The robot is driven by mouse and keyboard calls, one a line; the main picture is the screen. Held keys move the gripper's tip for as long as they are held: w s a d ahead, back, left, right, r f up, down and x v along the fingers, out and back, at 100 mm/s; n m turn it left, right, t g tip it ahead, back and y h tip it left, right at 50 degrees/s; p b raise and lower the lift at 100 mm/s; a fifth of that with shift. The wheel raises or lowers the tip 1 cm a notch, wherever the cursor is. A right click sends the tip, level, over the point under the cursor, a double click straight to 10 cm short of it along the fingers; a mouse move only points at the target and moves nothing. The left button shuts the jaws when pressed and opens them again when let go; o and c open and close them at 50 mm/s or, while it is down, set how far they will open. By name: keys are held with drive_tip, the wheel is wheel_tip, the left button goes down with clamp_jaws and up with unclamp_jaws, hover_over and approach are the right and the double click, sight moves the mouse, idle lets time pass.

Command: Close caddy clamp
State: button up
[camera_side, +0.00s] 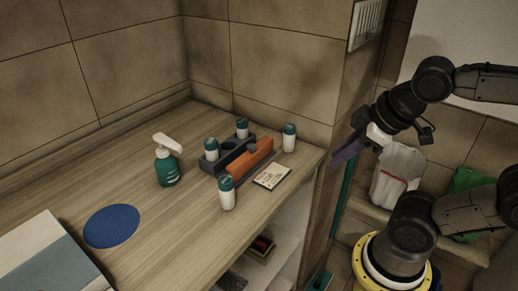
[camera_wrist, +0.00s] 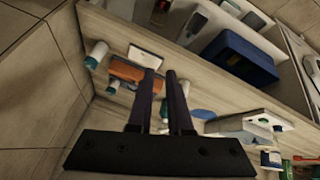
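The dark grey caddy (camera_side: 232,147) stands on the wooden counter near the wall corner. An orange bar, which looks like its clamp (camera_side: 250,157), runs along its right side; whether the clamp is open is hard to tell. In the wrist view the orange bar (camera_wrist: 126,72) shows left of my fingers, partly hidden by them. White bottles with teal caps stand around the caddy, one (camera_side: 211,149) at its left end. My gripper (camera_side: 338,158) is in the air beyond the counter's right end, away from the caddy. In the wrist view its fingers (camera_wrist: 160,73) are apart with an empty narrow gap.
A teal spray bottle (camera_side: 166,166) stands left of the caddy. Capped bottles (camera_side: 227,193) (camera_side: 289,137) and a white card (camera_side: 272,176) flank it. A blue disc (camera_side: 111,226) lies on the clear counter at left. The tiled wall corner (camera_side: 345,100) is close to my gripper.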

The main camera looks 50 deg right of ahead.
drive_tip(key=w+d+n, duration=0.1)
drive_tip(key=n, duration=0.2)
drive_tip(key=w+d+n+h, duration=0.1)
drive_tip(key=n, duration=0.2)
drive_tip(key=w+d+n+t, duration=0.1)
drive_tip(key=n, duration=0.2)
drive_tip(key=shift+r+n+h, duration=0.25)
drive_tip(key=shift+n+h, duration=0.05)
drive_tip(key=shift+h, duration=0.1)
clamp_jaws()
drive_tip(key=n+t, duration=0.1)
drive_tip(key=n, duration=1.9)
approach(253, 153)
drive_tip(key=shift+s+f, duration=0.2)
drive_tip(key=shift+f, duration=0.8)
drive_tip(key=shift+s+f, duration=0.2)
drive_tip(key=shift+f, duration=0.75)
drive_tip(key=shift+w+d, duration=0.25)
drive_tip(key=shift+w, duration=0.7)
drive_tip(key=shift+w+d, duration=0.2)
drive_tip(key=shift+w, duration=0.75)
drive_tip(key=shift+w+r, duration=0.1)
drive_tip(key=shift+w, duration=2.7)
